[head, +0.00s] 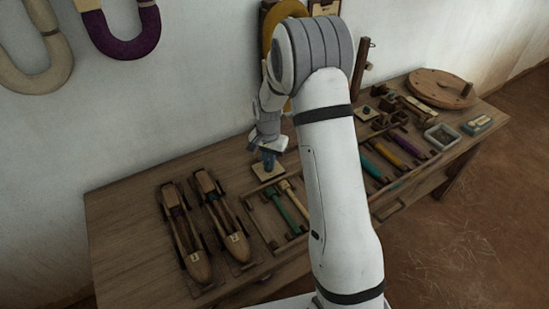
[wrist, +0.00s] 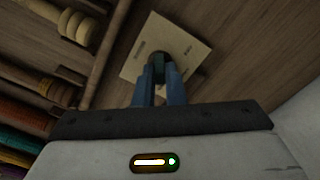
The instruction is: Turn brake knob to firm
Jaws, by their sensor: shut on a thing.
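The markings are too small to read. My gripper (wrist: 160,72) has blue fingers and is shut on the knob, which hides most of it. In the head view my gripper (head: 268,158) points down at the plate (head: 266,173), which lies on the wooden bench behind the bobbin rack. The knob itself is hidden there by the fingers.
Two wooden shuttles (head: 234,242) lie left of the plate on the bench (head: 125,215). A rack of bobbins (head: 290,205) is in front of it. Coloured bobbins (head: 388,163), small blocks and a round wooden disc (head: 440,88) lie to the right. The bench's left end is clear.

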